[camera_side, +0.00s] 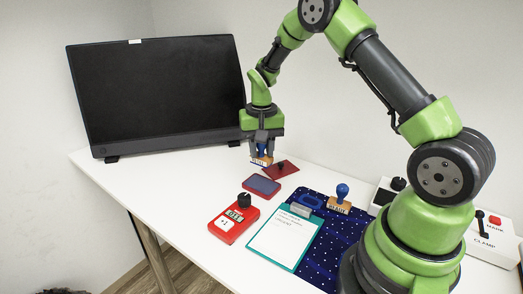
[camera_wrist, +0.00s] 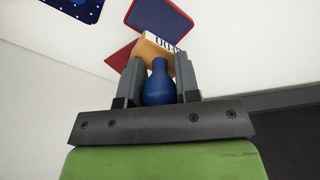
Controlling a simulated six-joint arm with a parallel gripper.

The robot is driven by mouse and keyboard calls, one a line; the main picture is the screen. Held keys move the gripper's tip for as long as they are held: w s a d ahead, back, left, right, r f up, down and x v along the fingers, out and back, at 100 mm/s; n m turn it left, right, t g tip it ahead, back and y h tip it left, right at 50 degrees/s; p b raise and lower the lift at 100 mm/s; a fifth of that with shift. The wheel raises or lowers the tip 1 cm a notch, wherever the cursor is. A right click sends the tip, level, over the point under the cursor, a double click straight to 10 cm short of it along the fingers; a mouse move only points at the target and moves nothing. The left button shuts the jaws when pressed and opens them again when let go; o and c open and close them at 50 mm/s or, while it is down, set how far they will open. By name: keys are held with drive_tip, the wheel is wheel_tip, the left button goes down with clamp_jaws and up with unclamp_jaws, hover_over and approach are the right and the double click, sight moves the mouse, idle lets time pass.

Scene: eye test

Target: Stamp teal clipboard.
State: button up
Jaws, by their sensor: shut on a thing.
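My gripper (camera_side: 262,145) is shut on a stamp with a blue handle (camera_wrist: 158,86) and a wooden base (camera_side: 262,160). The stamp hangs roughly upright, close to the pad's red lid. In the wrist view the fingers stand on both sides of the handle; the stamping face is hidden. The teal clipboard (camera_side: 280,246) lies on the table and mat at the front, apart from the stamp, with white paper under a grey clip. The blue ink pad with a red rim (camera_side: 262,186) lies between them; it also shows in the wrist view (camera_wrist: 160,17).
The red lid (camera_side: 281,170) lies behind the pad. A second blue-handled stamp (camera_side: 340,200) stands right of the clipboard on a dark blue starred mat (camera_side: 322,240). A red device with a knob (camera_side: 234,222) is left.

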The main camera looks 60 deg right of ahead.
drive_tip(key=s+a+n, duration=1.2)
drive_tip(key=s+n, duration=0.2)
drive_tip(key=n, duration=0.4)
drive_tip(key=shift+w+f, duration=0.15)
drive_tip(key=shift+f, duration=1.4)
drive_tip(key=shift+w+f, duration=0.1)
drive_tip(key=shift+f, duration=1.45)
drive_tip(key=shift+f, duration=0.6)
drive_tip(key=shift+r, duration=3.55)
